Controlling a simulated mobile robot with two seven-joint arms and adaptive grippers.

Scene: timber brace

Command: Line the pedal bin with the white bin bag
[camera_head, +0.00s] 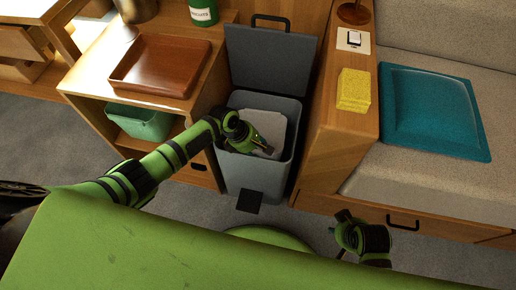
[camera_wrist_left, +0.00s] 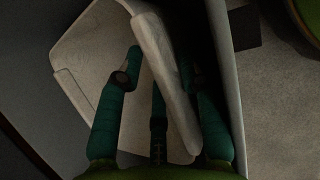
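The grey pedal bin (camera_head: 252,177) stands upright between the wooden cabinet and the bench, its lid (camera_head: 270,60) raised. The white bin bag (camera_head: 262,119) shows inside the bin's mouth, below the rim; its lower part is hidden. My left gripper (camera_head: 266,149) reaches into the mouth at the bag's near side. In the left wrist view, the left gripper (camera_wrist_left: 165,65) has its fingers spread, with a pale upright fold of the bag (camera_wrist_left: 165,60) between them. I see no firm grip on it. My right gripper (camera_head: 342,222) hangs empty in front of the bench; its finger opening is unclear.
A brown tray (camera_head: 158,66) lies on the cabinet, with a green tub (camera_head: 140,121) on the shelf below. The black pedal (camera_head: 249,201) juts out in front.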

